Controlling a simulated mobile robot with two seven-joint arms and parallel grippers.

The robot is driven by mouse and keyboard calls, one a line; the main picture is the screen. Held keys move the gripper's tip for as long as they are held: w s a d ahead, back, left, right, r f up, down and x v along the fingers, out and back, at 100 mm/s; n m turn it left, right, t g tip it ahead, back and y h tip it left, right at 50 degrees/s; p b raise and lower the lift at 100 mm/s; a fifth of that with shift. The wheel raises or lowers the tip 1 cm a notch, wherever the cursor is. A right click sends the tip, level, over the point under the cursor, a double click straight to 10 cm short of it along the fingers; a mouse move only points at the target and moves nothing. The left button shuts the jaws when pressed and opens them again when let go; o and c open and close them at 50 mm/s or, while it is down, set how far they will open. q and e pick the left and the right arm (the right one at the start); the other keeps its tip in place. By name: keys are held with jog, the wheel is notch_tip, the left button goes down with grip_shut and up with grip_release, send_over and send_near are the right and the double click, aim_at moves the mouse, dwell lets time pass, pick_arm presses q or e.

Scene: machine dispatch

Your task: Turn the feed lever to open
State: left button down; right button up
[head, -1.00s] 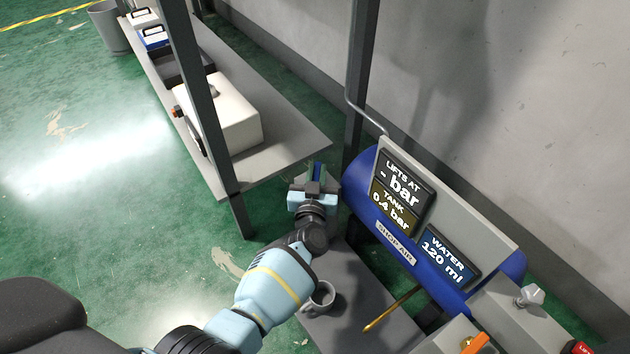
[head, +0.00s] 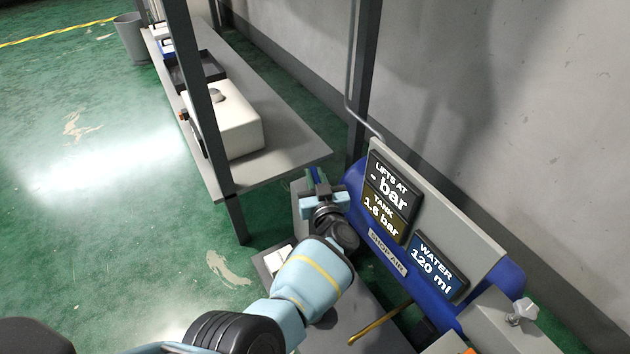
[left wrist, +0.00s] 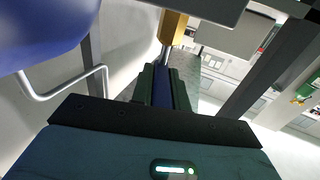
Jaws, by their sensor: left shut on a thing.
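My left gripper (head: 322,192) is beside the left end of the blue shop air tank (head: 357,178). It is shut on a narrow blue handle, which I take to be the feed lever (head: 315,175). In the left wrist view the blue lever (left wrist: 168,88) stands between the two dark fingers. A metal rod and a yellow block (left wrist: 173,27) show beyond it. How far the lever is turned is hard to tell. My right gripper is not in view.
A dark post (head: 203,110) stands before a grey bench (head: 290,160) with a white machine (head: 235,130). A golden rod (head: 380,324) sticks out below the tank.

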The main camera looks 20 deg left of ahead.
pick_arm(q)
jog(key=shift+d+n+g+y, duration=0.1)
jog(key=shift+n+g+y, duration=0.2)
jog(key=shift+y, duration=0.1)
jog(key=shift+b, duration=0.3)
jog(key=c, duration=1.4)
grip_release()
jog(key=shift+o, duration=0.2)
